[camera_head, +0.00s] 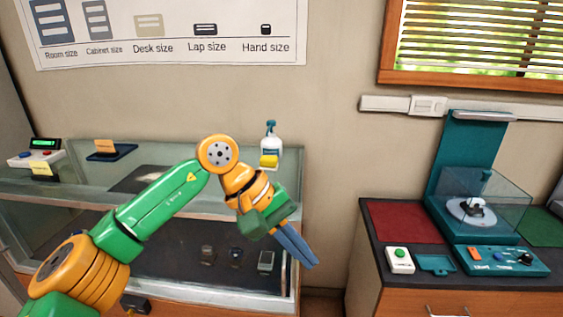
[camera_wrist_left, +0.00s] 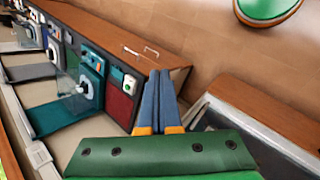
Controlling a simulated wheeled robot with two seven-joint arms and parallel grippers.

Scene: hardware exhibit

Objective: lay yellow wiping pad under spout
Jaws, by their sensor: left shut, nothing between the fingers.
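A yellow wiping pad (camera_head: 269,161) is on the glass top of the display case, at the foot of a white spray bottle (camera_head: 272,147). The bottle is upright and has a blue spray head with the spout (camera_head: 270,126). The pad covers the lower front of the bottle; I cannot tell if they touch. My left gripper (camera_head: 308,258) points down and right, in front of the case's right end, below and right of the pad. Its blue fingers are together and empty, also in the left wrist view (camera_wrist_left: 160,77). My right gripper is not in view.
The glass display case (camera_head: 290,220) holds small devices. A small device with a green display (camera_head: 43,144) and a dark blue tray (camera_head: 112,153) are on its left. At right, a dark-topped cabinet (camera_head: 392,285) carries a teal machine (camera_head: 470,150). A gap separates case and cabinet.

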